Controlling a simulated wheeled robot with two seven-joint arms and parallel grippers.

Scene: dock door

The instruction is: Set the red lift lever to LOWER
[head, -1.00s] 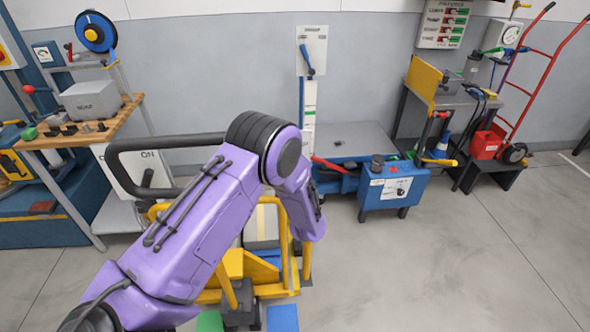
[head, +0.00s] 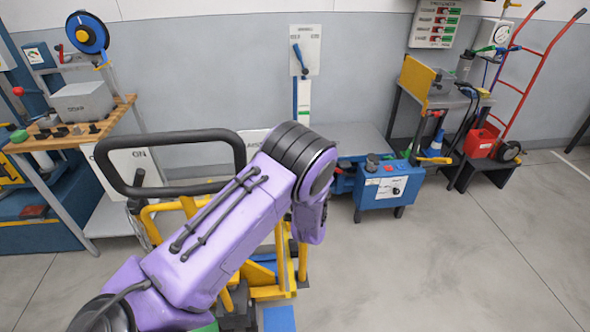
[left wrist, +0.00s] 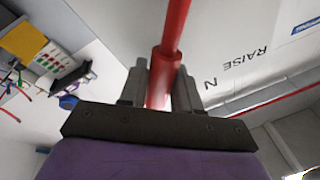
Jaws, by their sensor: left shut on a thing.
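The red lift lever (left wrist: 177,28) shows in the left wrist view as a red rod with a thicker red sleeve at its lower part. My left gripper (left wrist: 162,84) has its two dark fingers on either side of the sleeve, shut on it. Beside the lever is a white panel (left wrist: 235,75) with the word RAISE and part of another word. In the head view my purple left arm hides the gripper and the lever. My right gripper is in neither view.
A yellow frame (head: 303,262) stands below my arm, with a black loop handle (head: 105,172) at left. A blue box with a dial (head: 385,190) stands right of my arm by a grey platform (head: 350,133). The floor at right (head: 480,240) is clear.

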